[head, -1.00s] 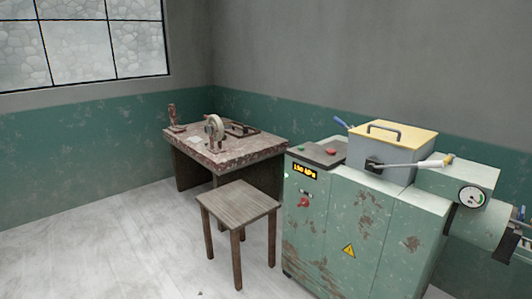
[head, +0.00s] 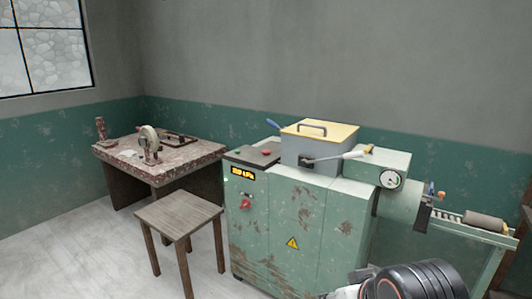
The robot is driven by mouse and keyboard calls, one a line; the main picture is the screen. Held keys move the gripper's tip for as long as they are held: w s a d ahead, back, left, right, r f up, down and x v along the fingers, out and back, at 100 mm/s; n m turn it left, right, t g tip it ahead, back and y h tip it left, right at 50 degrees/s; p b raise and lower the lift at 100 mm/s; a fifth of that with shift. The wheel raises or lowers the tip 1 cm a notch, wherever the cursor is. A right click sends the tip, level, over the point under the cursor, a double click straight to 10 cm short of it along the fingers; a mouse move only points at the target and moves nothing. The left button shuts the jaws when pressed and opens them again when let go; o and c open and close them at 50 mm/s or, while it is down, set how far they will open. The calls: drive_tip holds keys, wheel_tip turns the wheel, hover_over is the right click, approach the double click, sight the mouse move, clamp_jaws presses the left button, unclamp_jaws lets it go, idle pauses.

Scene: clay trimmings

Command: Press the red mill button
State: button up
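A red rotary switch or knob (head: 245,203) is on the machine's front face, below a small yellow lit display (head: 243,174). Part of my own arm, black and grey, shows at the bottom right in front of the machine. My gripper's fingers are not visible, and nothing of mine touches the button.
The grey hopper (head: 304,153) has a yellow lid (head: 318,131) and a lever with a pale handle (head: 358,152). A round gauge (head: 390,179) and a roller table (head: 486,221) are on the right. A wooden stool (head: 178,213) and worktable (head: 188,156) stand left. Floor at lower left is clear.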

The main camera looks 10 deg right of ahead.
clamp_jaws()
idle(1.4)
